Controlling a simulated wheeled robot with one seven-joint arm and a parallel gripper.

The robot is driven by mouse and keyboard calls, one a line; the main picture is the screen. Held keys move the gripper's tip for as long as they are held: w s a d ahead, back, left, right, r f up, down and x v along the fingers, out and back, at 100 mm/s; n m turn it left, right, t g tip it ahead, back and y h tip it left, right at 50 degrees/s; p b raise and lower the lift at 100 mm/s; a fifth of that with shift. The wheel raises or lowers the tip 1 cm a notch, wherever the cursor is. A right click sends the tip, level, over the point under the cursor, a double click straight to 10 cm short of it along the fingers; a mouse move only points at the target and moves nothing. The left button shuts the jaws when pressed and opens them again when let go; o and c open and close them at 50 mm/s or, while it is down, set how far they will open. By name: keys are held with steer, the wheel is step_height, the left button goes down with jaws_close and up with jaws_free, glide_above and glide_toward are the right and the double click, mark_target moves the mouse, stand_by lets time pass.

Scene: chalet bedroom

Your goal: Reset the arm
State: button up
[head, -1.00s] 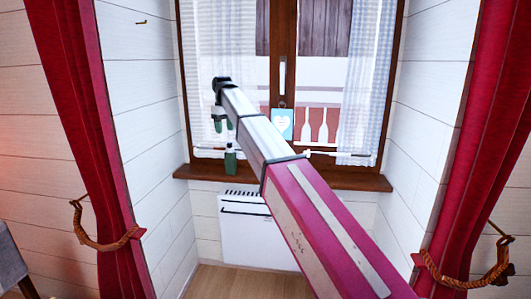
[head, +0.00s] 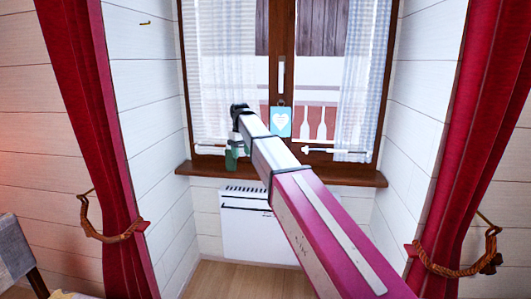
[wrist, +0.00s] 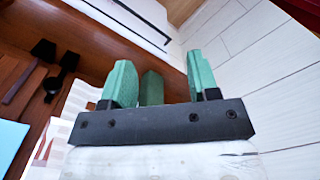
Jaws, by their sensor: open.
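My gripper (head: 232,160) is at the far end of my extended arm, small in the head view, in front of the window near the sill's left part. In the wrist view my gripper (wrist: 157,62) shows two green fingers standing apart on a dark bar. It is open. Another green piece (wrist: 151,88) shows between the fingers, and I cannot tell whether it is part of the gripper. My arm crosses the head view from the lower right and hides part of the window and sill.
The wooden sill (head: 335,177) runs below the window, with a white radiator (head: 245,228) beneath. A blue heart card (head: 281,121) hangs at the window. Red curtains (head: 95,130) flank the alcove. A grey chair (head: 14,250) stands at lower left. Bare floor (head: 235,280) shows below.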

steer(key=s+d+f+m, duration=0.2)
steer(key=s+d+f, duration=0.3)
steer(key=d+f, duration=0.4)
steer(key=s+d+f+m, duration=0.2)
steer(key=s+d+f, duration=0.4)
steer(key=f, duration=0.6)
steer(key=s+d+f+m, duration=0.4)
steer(key=s+d+f, duration=1)
steer(key=s, duration=0.2)
steer(key=shift+d, duration=0.2)
steer(key=shift+f, duration=0.1)
